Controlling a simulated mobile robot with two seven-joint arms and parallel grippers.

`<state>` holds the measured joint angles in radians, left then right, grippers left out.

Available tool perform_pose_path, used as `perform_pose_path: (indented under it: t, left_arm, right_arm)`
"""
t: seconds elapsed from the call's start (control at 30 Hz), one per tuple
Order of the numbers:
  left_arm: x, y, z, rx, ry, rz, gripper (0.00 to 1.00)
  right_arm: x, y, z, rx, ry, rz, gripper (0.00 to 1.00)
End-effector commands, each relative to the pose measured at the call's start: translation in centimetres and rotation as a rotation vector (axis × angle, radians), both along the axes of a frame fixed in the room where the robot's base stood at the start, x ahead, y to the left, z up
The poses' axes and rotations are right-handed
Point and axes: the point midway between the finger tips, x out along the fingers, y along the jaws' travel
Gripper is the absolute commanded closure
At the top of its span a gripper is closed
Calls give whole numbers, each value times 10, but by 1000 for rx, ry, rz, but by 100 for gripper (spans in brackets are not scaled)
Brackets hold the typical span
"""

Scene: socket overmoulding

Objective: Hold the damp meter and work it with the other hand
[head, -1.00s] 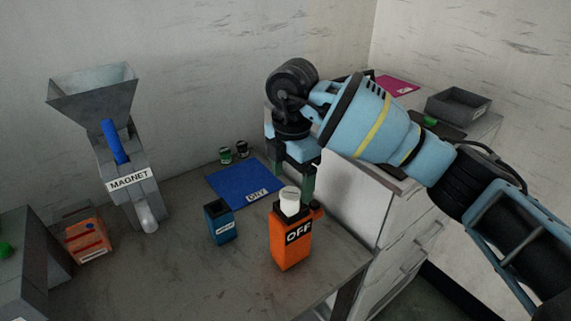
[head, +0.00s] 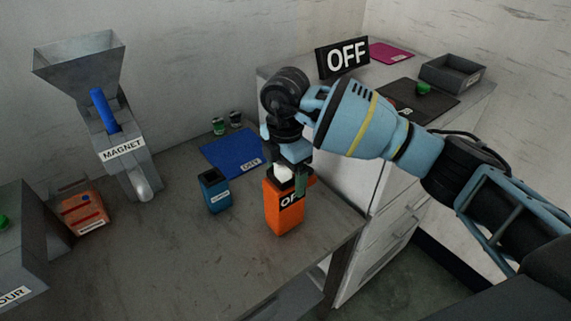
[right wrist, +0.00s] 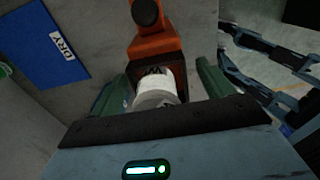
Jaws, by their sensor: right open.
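The damp meter (head: 285,217) is an orange box with a black OFF label and a white top. It stands upright near the front edge of the grey bench, and its orange body also shows in the right wrist view (right wrist: 158,45). My right gripper (head: 290,180) is open, pointing down over the meter's top. In the right wrist view its green fingers (right wrist: 163,90) lie on either side of the white top (right wrist: 155,90). I cannot tell whether they touch it. The gripper hides part of the top and label. My left gripper is not in the head view.
A blue cup (head: 215,192) and a blue DRY mat (head: 231,152) are left of the meter. A MAGNET hopper (head: 120,150) and an orange packet (head: 83,214) stand farther left. A black OFF sign (head: 343,57) and a grey tray (head: 452,72) are on the back cabinet.

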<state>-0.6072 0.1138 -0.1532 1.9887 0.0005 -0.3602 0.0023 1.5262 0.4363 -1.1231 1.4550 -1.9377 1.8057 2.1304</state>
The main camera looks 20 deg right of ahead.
Motion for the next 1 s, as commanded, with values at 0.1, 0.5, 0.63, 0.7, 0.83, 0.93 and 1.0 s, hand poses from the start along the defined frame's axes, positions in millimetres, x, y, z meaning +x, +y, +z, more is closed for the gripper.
perform_pose_path:
  t: [0.1,0.5,0.63,0.7,0.83,0.93,1.0]
  left_arm:
    - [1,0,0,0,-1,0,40]
    - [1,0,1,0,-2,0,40]
    - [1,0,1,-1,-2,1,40]
    - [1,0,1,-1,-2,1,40]
    - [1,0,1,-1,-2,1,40]
    - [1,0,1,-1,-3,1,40]
    - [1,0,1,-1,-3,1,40]
  right_arm:
    - [0,0,0,0,-1,0,20]
    - [0,0,0,0,-1,0,58]
    - [0,0,0,0,-1,0,47]
    - [0,0,0,0,-1,0,56]
    - [0,0,0,0,-1,0,68]
    - [0,0,0,0,-1,0,68]
    - [0,0,0,0,-1,0,68]
